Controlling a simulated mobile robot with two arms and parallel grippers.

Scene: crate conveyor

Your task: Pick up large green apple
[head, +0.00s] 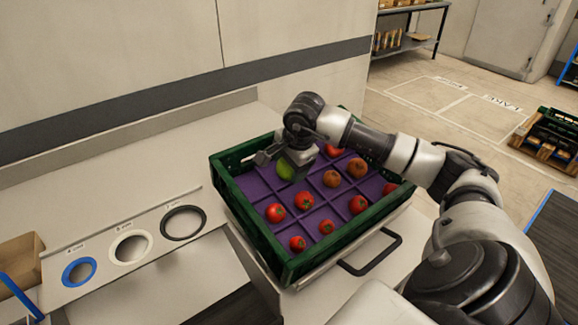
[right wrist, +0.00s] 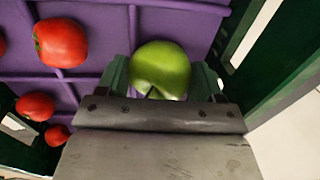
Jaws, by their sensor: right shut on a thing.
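The large green apple (head: 286,169) is in the far-left part of the green crate (head: 231,209), on its purple divided insert. My right gripper (head: 280,164) reaches in over the crate and is shut on the apple. In the right wrist view the apple (right wrist: 160,69) sits between the two fingers, near the crate's dark green wall (right wrist: 262,65). The gripper hides part of the apple. I cannot tell whether the apple is clear of the insert. My left gripper is not in view.
Several red tomatoes (head: 275,212) and brownish-orange fruits (head: 331,178) lie in other compartments of the crate. To the left, a counter has blue (head: 79,271), white (head: 131,246) and black (head: 183,222) ringed holes. A cardboard box (head: 20,262) is at the left edge.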

